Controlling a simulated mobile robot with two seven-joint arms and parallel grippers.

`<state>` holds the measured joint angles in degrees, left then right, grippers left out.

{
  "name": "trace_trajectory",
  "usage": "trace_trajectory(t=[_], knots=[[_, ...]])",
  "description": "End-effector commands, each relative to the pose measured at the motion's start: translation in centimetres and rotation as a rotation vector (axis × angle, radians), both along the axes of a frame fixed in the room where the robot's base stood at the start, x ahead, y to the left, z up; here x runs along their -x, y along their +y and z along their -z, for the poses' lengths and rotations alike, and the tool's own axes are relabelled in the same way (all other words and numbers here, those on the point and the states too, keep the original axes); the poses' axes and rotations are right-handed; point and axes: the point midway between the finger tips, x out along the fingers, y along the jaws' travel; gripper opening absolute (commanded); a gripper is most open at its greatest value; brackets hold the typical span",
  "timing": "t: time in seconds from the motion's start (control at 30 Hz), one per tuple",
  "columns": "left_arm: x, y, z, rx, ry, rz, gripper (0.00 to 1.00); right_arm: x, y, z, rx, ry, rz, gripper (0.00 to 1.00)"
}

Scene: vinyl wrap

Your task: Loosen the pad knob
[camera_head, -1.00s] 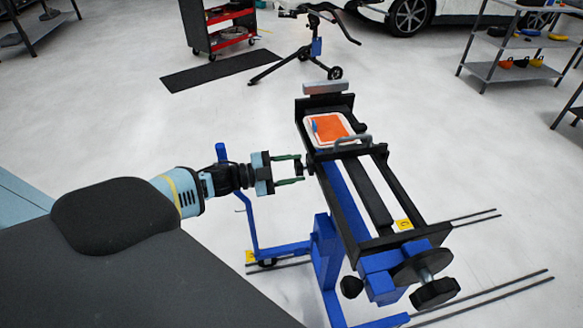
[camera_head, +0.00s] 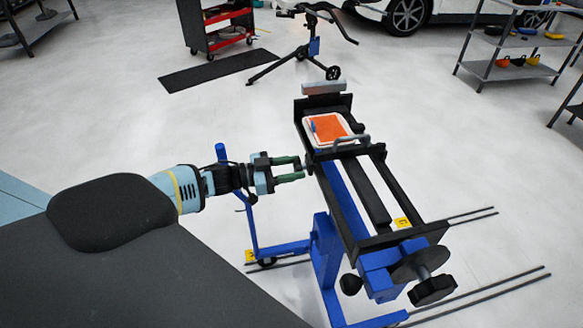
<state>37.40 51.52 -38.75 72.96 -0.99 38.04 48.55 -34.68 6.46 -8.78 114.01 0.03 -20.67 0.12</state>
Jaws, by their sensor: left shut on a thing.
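The stand is a blue and black frame (camera_head: 340,200) in the middle right of the head view. My left gripper (camera_head: 303,169) reaches in from the left, its green fingers pointing right at the frame's left side. It is shut on a small dark knob, taken to be the pad knob (camera_head: 309,166); the fingertips partly hide it. An orange-topped white pad or tray (camera_head: 329,128) lies on the upper frame. A grey handle (camera_head: 351,142) sits just in front of it. My right gripper is not in view.
A large black knob (camera_head: 433,291) and a smaller one (camera_head: 351,285) are at the frame's near end. Blue legs (camera_head: 280,250) stand below my left arm. Behind are a black stand (camera_head: 312,45), a red tool cart (camera_head: 222,25) and a shelf (camera_head: 505,70). Open floor surrounds the frame.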

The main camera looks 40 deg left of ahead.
Motion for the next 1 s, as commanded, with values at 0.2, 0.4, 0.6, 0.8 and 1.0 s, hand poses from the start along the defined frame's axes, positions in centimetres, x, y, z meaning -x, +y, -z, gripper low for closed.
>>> trace_trajectory(t=[0.2, 0.4, 0.6, 0.8, 1.0], knots=[[0.03, 0.02, 0.09, 0.028, 0.026, 0.0, 0.21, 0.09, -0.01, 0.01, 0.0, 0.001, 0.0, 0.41], [0.03, 0.04, 0.09, 0.033, 0.031, 0.0, 0.21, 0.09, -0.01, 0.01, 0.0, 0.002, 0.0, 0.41], [0.03, 0.03, 0.09, 0.033, 0.031, 0.0, 0.21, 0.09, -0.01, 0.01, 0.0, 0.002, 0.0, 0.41], [0.02, 0.02, 0.07, 0.033, 0.029, 0.0, 0.65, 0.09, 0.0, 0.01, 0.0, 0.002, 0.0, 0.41], [0.01, 0.02, 0.04, 0.032, 0.029, 0.0, 0.65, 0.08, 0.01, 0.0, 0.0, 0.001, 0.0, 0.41]])
